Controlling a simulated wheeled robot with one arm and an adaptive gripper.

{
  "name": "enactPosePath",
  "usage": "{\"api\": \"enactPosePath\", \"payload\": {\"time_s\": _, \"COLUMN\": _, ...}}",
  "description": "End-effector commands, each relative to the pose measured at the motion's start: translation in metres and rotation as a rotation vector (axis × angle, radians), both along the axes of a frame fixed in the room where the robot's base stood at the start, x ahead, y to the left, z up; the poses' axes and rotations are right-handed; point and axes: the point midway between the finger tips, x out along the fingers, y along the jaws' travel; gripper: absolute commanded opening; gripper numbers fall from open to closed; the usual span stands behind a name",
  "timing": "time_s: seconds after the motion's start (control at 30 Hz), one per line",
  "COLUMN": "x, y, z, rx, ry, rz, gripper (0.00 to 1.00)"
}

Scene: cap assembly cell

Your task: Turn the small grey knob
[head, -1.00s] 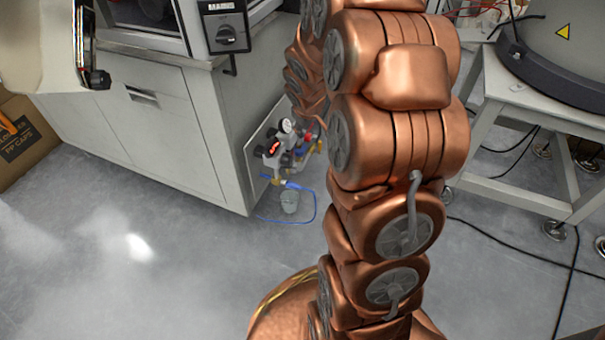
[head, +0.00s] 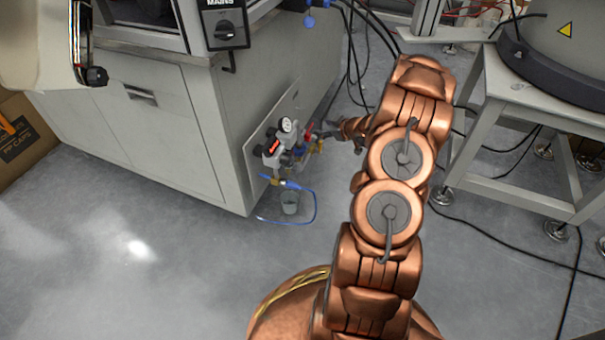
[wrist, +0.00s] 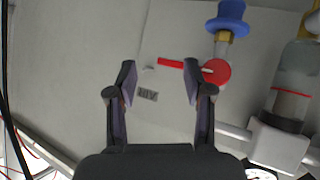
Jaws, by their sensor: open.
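The air panel (head: 252,147) stands on the side of the grey cabinet in the head view. I cannot clearly pick out a small grey knob; a small pale grey piece (wrist: 148,67) shows by the free end of a red lever (wrist: 170,63) in the wrist view. The lever joins a round red hub (wrist: 216,72). My gripper (wrist: 158,80) is open and empty, its fingers framing the lever's free end and a small grey label (wrist: 148,95). In the head view my gripper is small and dark at the panel's right side. Contact cannot be told.
A blue knob (wrist: 229,17) on a brass fitting and a clear-bowled unit (wrist: 290,88) lie to the right in the wrist view. A gauge (head: 287,125) sits on the panel. A white stand (head: 520,150) is at right.

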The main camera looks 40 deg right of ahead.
Motion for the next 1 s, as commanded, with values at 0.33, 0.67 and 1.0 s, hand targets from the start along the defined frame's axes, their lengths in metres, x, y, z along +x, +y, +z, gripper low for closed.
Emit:
{"api": "enactPosePath", "payload": {"time_s": 0.33, "x": -0.035, "y": 0.009, "z": -0.052, "rx": 0.126, "ry": -0.173, "rz": 0.137, "gripper": 0.51}}
{"api": "enactPosePath", "payload": {"time_s": 0.67, "x": -0.082, "y": 0.062, "z": -0.093, "rx": 0.283, "ry": -0.365, "rz": 0.328, "gripper": 0.51}}
{"api": "enactPosePath", "payload": {"time_s": 1.0, "x": -0.115, "y": 0.094, "z": -0.102, "rx": 0.382, "ry": -0.475, "rz": 0.417, "gripper": 0.51}}
